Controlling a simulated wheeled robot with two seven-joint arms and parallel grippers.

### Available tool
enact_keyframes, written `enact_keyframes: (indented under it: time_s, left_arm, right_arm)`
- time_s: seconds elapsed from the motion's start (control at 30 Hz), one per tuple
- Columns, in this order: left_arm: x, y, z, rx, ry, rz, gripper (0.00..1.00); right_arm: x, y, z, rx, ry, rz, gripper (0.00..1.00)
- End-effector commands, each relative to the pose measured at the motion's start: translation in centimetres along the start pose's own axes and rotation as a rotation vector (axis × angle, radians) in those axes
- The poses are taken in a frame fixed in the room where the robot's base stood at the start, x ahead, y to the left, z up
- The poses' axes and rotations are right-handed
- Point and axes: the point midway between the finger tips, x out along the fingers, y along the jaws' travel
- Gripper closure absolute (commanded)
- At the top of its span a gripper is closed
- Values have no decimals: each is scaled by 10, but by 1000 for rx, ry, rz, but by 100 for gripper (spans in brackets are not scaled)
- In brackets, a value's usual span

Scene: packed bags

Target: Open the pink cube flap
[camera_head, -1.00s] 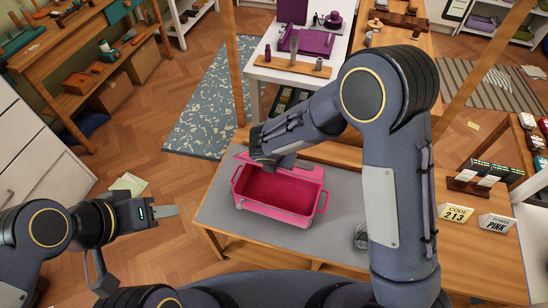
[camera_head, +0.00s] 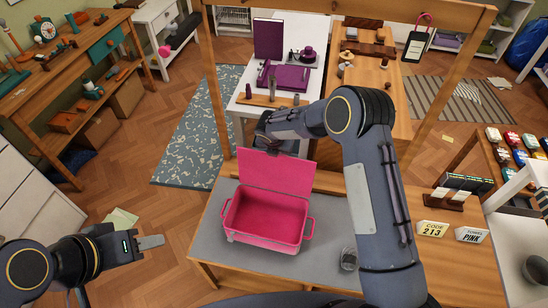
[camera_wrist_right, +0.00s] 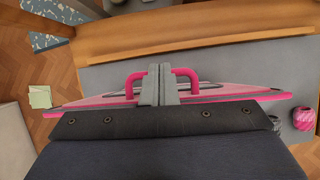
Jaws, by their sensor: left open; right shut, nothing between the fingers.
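The pink cube (camera_head: 268,218) is an open-topped pink box with side handles on the grey mat, its inside empty. Its flap (camera_head: 277,173) stands up along the far edge, raised clear of the opening. My right gripper (camera_wrist_right: 160,84) is shut at the flap's top edge; in the right wrist view its fingers lie between the ends of a pink handle (camera_wrist_right: 186,73), with nothing seen gripped. In the head view the flap partly hides its fingertips. My left gripper (camera_head: 151,242) is open and empty, left of the bench and apart from the cube.
The grey mat (camera_head: 215,235) lies on a wooden bench. A wooden frame post (camera_head: 216,90) rises behind the bench.

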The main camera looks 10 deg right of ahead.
Motion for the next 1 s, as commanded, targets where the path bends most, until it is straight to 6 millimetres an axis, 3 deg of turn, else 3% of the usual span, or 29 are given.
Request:
enact_keyframes:
  time_s: [0.17, 0.43, 0.8, 1.0]
  left_arm:
    - [4, -2, 2, 0, 0, 0, 60]
    - [3, -1, 2, 0, 0, 0, 60]
    - [12, -6, 6, 0, 0, 0, 60]
    - [13, -6, 7, 0, 0, 0, 60]
  right_arm:
    - [15, 0, 14, 2, 1, 0, 100]
    - [9, 1, 13, 0, -1, 1, 100]
    - [-47, 1, 13, -1, -2, 2, 100]
    - [-64, 1, 13, 0, 1, 1, 100]
